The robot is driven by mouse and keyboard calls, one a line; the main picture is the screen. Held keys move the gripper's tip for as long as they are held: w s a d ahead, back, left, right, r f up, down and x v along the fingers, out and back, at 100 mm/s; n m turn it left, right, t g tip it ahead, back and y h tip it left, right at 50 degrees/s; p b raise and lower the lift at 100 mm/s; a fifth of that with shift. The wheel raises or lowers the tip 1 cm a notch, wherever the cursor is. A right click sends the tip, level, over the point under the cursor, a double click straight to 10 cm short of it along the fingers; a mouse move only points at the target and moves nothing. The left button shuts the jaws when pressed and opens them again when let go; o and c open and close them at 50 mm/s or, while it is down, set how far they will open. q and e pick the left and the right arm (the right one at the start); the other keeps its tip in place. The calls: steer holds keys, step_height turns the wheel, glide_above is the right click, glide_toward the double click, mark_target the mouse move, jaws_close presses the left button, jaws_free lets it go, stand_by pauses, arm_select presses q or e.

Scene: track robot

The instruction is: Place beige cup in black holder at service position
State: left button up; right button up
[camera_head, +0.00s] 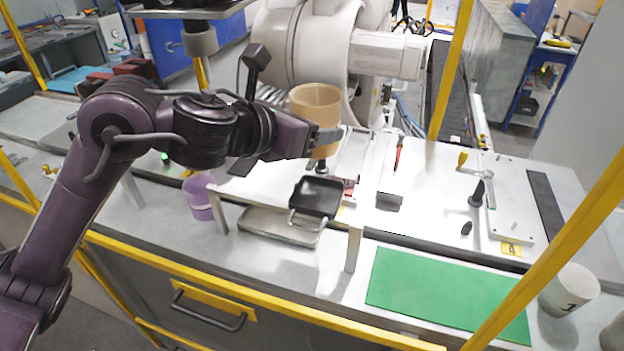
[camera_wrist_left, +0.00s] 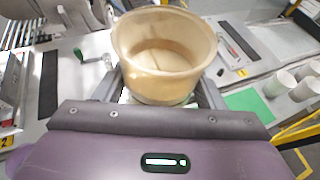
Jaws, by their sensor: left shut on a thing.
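The beige cup (camera_head: 316,96) is upright in my left gripper (camera_head: 322,138), above the white work surface. In the left wrist view, the open-topped cup (camera_wrist_left: 165,75) looks empty and sits between the two fingers of the left gripper (camera_wrist_left: 160,95), which is shut on it. A black square holder-like tray (camera_head: 317,194) stands below and in front of the cup, on the near side of the bench. A small dark part shows just under the cup; I cannot tell which one is the black holder. My right gripper is not in view.
A purple cup (camera_head: 199,196) stands left of the tray. A green mat (camera_head: 447,289) lies at the right front, with a white cup (camera_head: 569,290) beside it. A large white machine (camera_head: 310,45) stands behind my gripper. Yellow posts frame the bench.

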arm_select(q)
steer(key=f, duration=0.5)
steer(key=shift+w+d, duration=0.25)
step_height(320, 180, down, 3)
steer(key=shift+r, duration=0.2)
steer(key=shift+f, duration=0.2)
step_height(320, 180, down, 3)
steer(key=shift+f, duration=0.45)
steer(key=shift+f+b, duration=0.25)
steer(key=shift+b, duration=0.2)
steer(key=o, duration=1)
steer(key=shift+r, duration=0.1)
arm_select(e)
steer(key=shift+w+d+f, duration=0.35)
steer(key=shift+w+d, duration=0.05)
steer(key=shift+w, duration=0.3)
